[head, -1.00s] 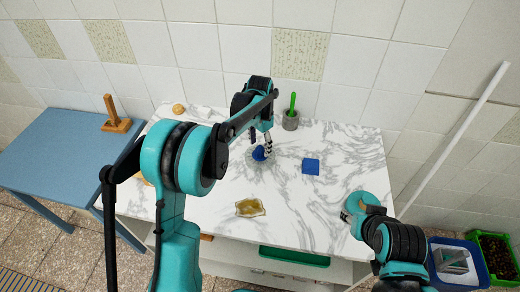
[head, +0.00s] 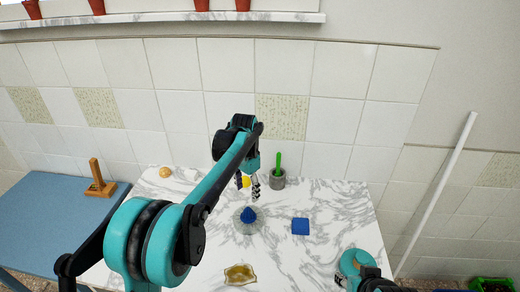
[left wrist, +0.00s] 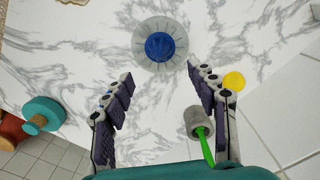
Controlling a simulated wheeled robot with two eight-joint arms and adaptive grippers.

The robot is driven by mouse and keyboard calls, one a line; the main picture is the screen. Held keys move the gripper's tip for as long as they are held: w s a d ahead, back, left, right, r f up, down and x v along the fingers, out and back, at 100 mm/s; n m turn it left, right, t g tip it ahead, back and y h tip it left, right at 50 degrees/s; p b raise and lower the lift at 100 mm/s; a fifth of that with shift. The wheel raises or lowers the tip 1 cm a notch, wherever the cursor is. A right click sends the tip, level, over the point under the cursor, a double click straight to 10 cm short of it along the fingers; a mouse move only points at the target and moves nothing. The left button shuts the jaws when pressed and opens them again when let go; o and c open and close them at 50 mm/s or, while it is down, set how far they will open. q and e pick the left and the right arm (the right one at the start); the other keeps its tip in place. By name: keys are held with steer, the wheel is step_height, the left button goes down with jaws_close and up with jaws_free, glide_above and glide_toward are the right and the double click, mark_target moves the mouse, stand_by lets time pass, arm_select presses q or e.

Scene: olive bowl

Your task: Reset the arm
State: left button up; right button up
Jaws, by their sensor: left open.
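My left gripper (head: 248,186) is open and empty above the back part of the marble counter. In the left wrist view its two dark fingers (left wrist: 160,110) stand wide apart with bare marble between them. A clear glass bowl (head: 238,230) stands in front of it, apart from the fingers, and holds a blue object (head: 249,215). The bowl also shows in the left wrist view (left wrist: 146,60). My right gripper (head: 342,280) is low at the right front of the counter, partly cut off, and its fingers are too small to read.
A grey mortar (head: 278,182) with a green pestle stands close right of my left gripper. A yellow object (left wrist: 234,81) lies near it. A blue square (head: 300,226), an olive-yellow dish (head: 240,274) and a round tan item (head: 165,172) are on the counter. A blue table (head: 40,220) stands left.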

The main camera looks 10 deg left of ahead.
arm_select(q)
steer(key=shift+s, duration=0.1)
steer(key=s+a+r+n+t, duration=0.2)
steer(key=s+r, duration=0.2)
steer(key=s, duration=0.3)
steer(key=s+a+f+n+t+b, duration=0.1)
steer(key=s+f+n+t, duration=0.1)
steer(key=s, duration=0.8)
steer(key=s+a+f+n+t+b, duration=0.1)
steer(key=s+a+f+n+t, duration=0.1)
steer(key=s, duration=0.8)
step_height(320, 180, down, 2)
steer(key=shift+f+n+t, duration=0.15)
steer(key=shift+n+t, duration=0.45)
steer(key=shift+n, duration=0.2)
steer(key=shift+s, duration=0.1)
